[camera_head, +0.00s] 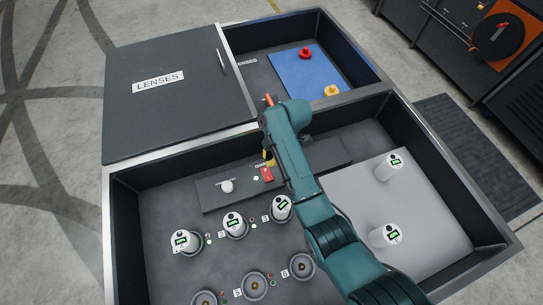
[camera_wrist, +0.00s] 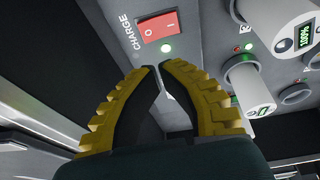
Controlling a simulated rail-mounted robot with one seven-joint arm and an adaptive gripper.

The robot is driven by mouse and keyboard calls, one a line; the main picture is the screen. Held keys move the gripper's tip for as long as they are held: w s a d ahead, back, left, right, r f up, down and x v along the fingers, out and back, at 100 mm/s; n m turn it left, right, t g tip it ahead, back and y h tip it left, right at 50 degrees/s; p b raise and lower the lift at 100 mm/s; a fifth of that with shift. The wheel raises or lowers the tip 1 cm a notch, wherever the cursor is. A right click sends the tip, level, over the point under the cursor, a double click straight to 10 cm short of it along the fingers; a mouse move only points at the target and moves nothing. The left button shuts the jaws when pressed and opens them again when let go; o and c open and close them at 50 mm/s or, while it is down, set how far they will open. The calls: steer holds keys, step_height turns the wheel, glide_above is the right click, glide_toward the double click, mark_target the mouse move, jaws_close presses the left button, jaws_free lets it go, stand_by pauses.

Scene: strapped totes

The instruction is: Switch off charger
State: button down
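The charger's red rocker switch (camera_head: 266,174) sits on a raised dark panel (camera_head: 218,203) in the near tote. In the wrist view the switch (camera_wrist: 157,27) is close ahead, beside the label CHARGE. In the head view my arm hides most of the gripper (camera_head: 269,158).
White cylinders (camera_head: 234,226) stand in the upper sockets; the lower sockets (camera_head: 254,287) look empty. Two more cylinders (camera_head: 385,236) are on a pale pad (camera_head: 440,225). A white knob (camera_head: 227,187) is left of the switch. A LENSES lid (camera_head: 150,115) partly covers the back tote.

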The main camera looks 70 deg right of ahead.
mark_target(264, 172)
steer(key=b+x, duration=0.1)
steer(key=x, duration=0.1)
steer(key=b+x, duration=0.2)
steer(key=x, duration=0.1)
steer(key=b+x, duration=0.1)
steer(key=x, duration=0.2)
steer(key=shift+s+d+f, duration=0.3)
steer(key=shift+d+f, duration=0.05)
steer(key=shift+f+b, duration=0.2)
steer(key=shift+b, duration=0.15)
steer(key=shift+d, duration=0.1)
